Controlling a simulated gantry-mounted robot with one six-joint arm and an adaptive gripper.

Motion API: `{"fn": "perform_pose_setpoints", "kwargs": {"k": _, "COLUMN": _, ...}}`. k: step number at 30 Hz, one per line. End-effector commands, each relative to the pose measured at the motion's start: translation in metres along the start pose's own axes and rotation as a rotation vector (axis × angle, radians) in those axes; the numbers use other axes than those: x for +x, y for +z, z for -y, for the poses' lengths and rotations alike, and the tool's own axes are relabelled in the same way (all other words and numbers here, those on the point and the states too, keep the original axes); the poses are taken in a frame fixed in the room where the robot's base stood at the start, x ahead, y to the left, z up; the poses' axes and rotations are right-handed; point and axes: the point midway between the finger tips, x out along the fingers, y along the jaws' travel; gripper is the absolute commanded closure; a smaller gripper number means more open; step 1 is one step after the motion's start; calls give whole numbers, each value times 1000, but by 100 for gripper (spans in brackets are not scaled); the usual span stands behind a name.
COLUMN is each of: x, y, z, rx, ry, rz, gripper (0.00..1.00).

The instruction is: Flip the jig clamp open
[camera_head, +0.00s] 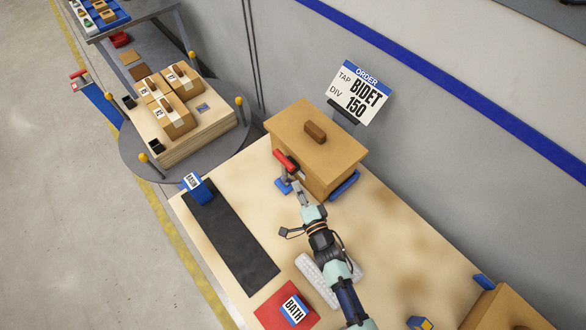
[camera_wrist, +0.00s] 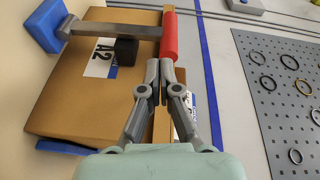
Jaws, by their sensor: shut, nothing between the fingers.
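The jig clamp has a red handle (camera_head: 285,160) beside the tan box-shaped jig (camera_head: 318,148), with a blue base (camera_head: 283,184) on the table. In the wrist view the red handle (camera_wrist: 170,38) joins a grey metal bar (camera_wrist: 110,31) that runs to a blue block (camera_wrist: 45,25). A black pad (camera_wrist: 126,51) sits under the bar, against the tan face. My gripper (camera_wrist: 159,66) is shut and empty, its fingertips at the near end of the red handle. I cannot tell whether they touch it. In the head view my gripper (camera_head: 297,186) is just below the handle.
A blue block (camera_head: 198,188) stands on a dark mat (camera_head: 236,245) at left. A red mat (camera_head: 275,308) with a "BATH" label lies in front. A white object (camera_head: 320,280) lies beside my arm. An order sign (camera_head: 357,92) stands behind the box.

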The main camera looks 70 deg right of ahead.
Motion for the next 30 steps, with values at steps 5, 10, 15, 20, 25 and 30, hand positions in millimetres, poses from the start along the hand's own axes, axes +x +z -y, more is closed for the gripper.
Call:
{"fn": "perform_pose_setpoints", "kwargs": {"k": 5, "x": -18, "y": -16, "z": -24, "rx": 123, "ry": -27, "rz": -19, "gripper": 100}}
{"fn": "perform_pose_setpoints", "kwargs": {"k": 10, "x": -18, "y": -16, "z": -24, "rx": 133, "ry": -32, "rz": -18, "gripper": 100}}
{"fn": "perform_pose_setpoints", "kwargs": {"k": 15, "x": -17, "y": -16, "z": -24, "rx": 132, "ry": -32, "rz": -18, "gripper": 100}}
{"fn": "perform_pose_setpoints", "kwargs": {"k": 20, "x": 0, "y": -16, "z": -24, "rx": 132, "ry": -34, "rz": -17, "gripper": 100}}
{"fn": "perform_pose_setpoints", "kwargs": {"k": 25, "x": 34, "y": -16, "z": -23, "rx": 133, "ry": -35, "rz": -17, "gripper": 100}}
{"fn": "perform_pose_setpoints", "kwargs": {"k": 30, "x": 63, "y": -17, "z": -23, "rx": 132, "ry": -34, "rz": -17, "gripper": 100}}
